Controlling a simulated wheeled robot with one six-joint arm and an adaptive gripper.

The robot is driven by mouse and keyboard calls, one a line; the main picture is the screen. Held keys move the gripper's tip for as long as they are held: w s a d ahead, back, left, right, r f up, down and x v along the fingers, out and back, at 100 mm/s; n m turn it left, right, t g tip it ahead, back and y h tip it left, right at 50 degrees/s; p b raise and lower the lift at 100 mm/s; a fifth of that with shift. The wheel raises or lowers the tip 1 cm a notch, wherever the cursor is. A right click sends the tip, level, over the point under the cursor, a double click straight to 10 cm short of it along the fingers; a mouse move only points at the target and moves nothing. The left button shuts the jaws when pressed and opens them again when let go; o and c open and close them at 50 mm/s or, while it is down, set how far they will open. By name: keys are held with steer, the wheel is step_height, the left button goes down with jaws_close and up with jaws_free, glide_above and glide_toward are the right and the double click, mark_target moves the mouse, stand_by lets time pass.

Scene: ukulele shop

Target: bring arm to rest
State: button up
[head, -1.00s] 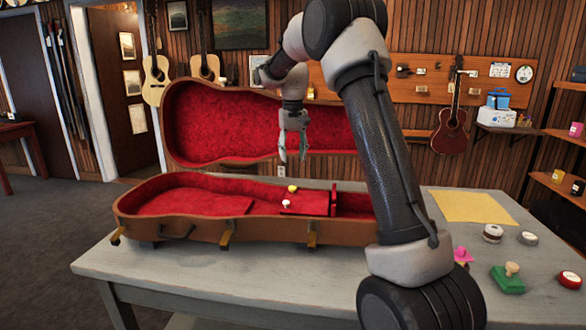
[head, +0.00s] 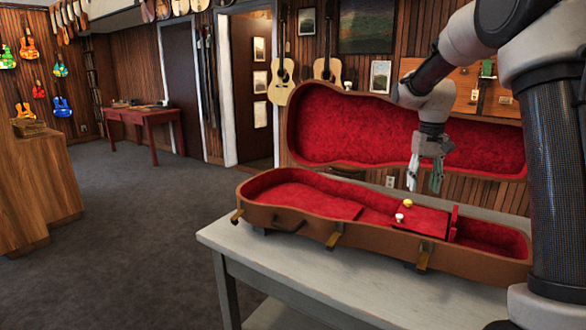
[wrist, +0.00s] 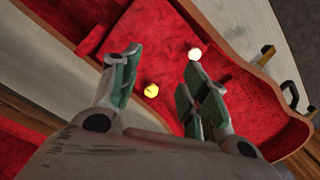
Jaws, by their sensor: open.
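My gripper (head: 425,178) hangs fingers down above the open guitar case (head: 300,227), in front of its raised lid (head: 345,130). It is open and empty, with its fingers apart, as the wrist view (wrist: 160,85) also shows. Under it, on the case's red lining, are a small yellow knob-like piece (head: 407,203) and a small white one (head: 399,217). They also show in the wrist view, the yellow (wrist: 151,90) between the fingers and the white (wrist: 194,54) beside the right finger. My arm reaches in from the right.
The case lies on a pale table (head: 225,238). Grey floor (head: 130,235) is open to the left. A wooden counter (head: 35,185) stands at the far left and a red table (head: 140,118) at the back. Guitars (head: 282,70) hang on the wall behind.

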steer(key=s+a+r+t, duration=0.1)
steer(key=s+r+t, duration=0.1)
steer(key=s, duration=1.4)
steer(key=s+a+r+n+t, duration=0.1)
steer(key=s+r, duration=0.3)
steer(key=s, duration=1.1)
steer(key=shift+s+t, duration=0.4)
steer(key=shift+t, duration=0.4)
